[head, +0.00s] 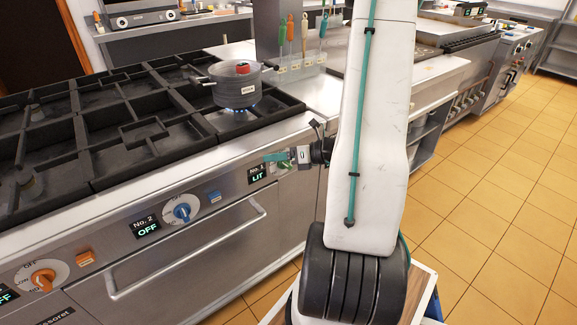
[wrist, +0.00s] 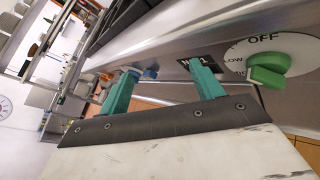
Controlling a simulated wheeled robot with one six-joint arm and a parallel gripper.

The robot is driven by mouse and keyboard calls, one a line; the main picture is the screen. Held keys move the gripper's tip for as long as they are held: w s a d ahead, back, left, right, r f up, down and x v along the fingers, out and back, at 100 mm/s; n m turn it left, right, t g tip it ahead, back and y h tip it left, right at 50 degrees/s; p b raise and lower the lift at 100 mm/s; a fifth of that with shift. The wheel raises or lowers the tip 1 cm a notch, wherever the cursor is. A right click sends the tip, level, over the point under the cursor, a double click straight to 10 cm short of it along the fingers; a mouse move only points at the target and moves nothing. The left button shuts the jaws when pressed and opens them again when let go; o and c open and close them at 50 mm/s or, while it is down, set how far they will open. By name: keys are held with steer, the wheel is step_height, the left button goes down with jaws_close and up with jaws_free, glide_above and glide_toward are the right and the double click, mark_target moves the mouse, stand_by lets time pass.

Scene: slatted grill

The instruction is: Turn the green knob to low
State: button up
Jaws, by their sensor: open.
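The green knob (wrist: 268,70) sits on a white dial at the right of the wrist view. OFF is at the top of the dial and LOW at its left; another mark is partly hidden by the knob. I cannot tell exactly where the knob points. My gripper (wrist: 165,66) is open and empty, its two teal fingers apart, with the knob to the right of both. In the head view my gripper (head: 285,158) is at the stove front beside the No. 1 display (head: 257,173), which reads LIT. The knob is largely hidden there.
A grey pot (head: 235,88) stands over a blue flame on the black grates. The blue knob (head: 182,210) and orange knob (head: 43,279) are further left on the panel. An oven handle (head: 190,250) juts out below. Tiled floor (head: 490,200) is open at right.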

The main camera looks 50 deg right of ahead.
mark_target(290, 165)
steer(key=s+d+f+m+t+h, duration=0.2)
steer(key=s+d+f+m+h, duration=0.3)
steer(key=d+f+m, duration=0.35)
steer(key=shift+h, duration=0.4)
steer(key=x, duration=0.7)
steer(key=shift+w+d, duration=0.3)
steer(key=shift+d, duration=0.05)
steer(key=c, duration=1)
